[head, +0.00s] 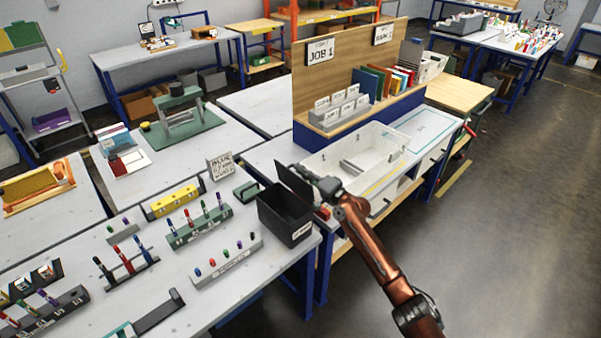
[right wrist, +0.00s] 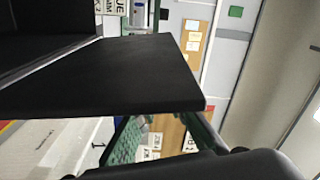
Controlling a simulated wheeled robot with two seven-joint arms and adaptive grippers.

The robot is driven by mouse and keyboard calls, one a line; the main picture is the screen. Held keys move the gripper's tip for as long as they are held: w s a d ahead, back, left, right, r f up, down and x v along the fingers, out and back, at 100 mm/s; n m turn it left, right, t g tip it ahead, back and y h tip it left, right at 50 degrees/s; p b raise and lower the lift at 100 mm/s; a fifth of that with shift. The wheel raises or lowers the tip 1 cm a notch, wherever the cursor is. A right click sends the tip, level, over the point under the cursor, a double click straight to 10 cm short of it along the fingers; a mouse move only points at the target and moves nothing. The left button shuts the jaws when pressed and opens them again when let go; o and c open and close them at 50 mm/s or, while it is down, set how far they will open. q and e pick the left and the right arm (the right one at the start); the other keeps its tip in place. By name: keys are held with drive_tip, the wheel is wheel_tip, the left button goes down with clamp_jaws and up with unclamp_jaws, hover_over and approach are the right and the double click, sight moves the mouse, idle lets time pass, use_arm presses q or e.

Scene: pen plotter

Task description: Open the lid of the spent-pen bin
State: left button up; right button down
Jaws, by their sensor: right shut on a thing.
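The spent-pen bin (head: 284,217) is a black open-topped box with a small white label, near the right end of the pen table. Its black lid (head: 293,182) stands raised, steeply tilted, along the far side of the bin, and the bin's opening shows. My right gripper (head: 318,183) is at the lid's right side, shut on the lid. In the right wrist view the lid (right wrist: 120,78) is a dark slab across the middle, with the dark bin (right wrist: 35,45) behind it at upper left. The fingertips' contact is hard to see. My left gripper is not in view.
A white tray (head: 318,160) lies right behind my right gripper. Pen racks (head: 200,228) and a pen block (head: 228,262) stand left of the bin. A small sign (head: 221,167) and a green block (head: 246,191) are close behind it. The floor at right is clear.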

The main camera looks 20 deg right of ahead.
drive_tip(key=shift+d, duration=0.1)
drive_tip(key=c, duration=2)
unclamp_jaws()
drive_tip(key=v, duration=1.2)
